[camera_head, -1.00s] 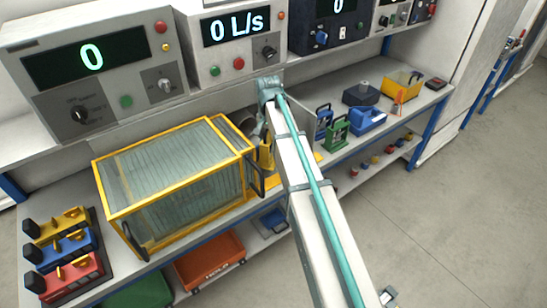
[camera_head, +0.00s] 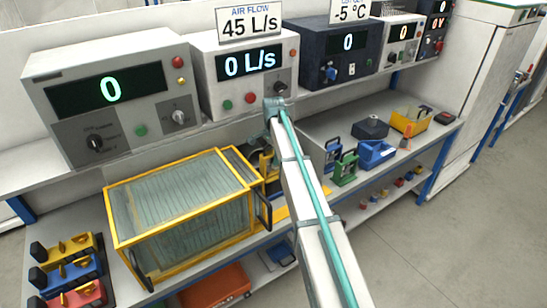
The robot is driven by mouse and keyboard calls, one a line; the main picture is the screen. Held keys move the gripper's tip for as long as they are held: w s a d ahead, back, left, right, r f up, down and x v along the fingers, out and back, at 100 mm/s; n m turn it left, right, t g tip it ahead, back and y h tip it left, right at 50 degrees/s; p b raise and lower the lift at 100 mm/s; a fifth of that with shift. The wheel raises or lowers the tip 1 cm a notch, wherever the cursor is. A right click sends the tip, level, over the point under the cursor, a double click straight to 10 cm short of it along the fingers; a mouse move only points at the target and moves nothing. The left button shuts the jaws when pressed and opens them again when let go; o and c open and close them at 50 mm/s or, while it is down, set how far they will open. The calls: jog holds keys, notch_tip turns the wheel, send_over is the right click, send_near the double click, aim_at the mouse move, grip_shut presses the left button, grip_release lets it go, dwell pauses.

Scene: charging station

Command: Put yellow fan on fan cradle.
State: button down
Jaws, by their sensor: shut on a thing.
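The yellow fan (camera_head: 268,165) shows only in part, just right of the yellow-framed glass box and left of my arm. My gripper (camera_head: 268,147) is at the far end of my arm, low over the bench, shut on the yellow fan. The arm and the box hide much of the fan and the fingertips. I cannot make out the fan cradle for certain; the area around the box's right end (camera_head: 240,160) is partly covered by the fan and gripper.
The yellow-framed glass box (camera_head: 185,205) fills the middle of the bench. A blue fan (camera_head: 333,152) and a green fan (camera_head: 345,168) stand right of my arm, near a blue bin (camera_head: 376,154). Instruments, including an air flow unit (camera_head: 245,75), line the shelf behind.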

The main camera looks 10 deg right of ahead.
aim_at(273, 168)
jog(key=shift+f+b, duration=1.15)
jog(key=shift+f, duration=2.15)
jog(key=c, duration=0.7)
grip_release()
jog(key=shift+o, duration=0.2)
jog(key=shift+r, duration=0.1)
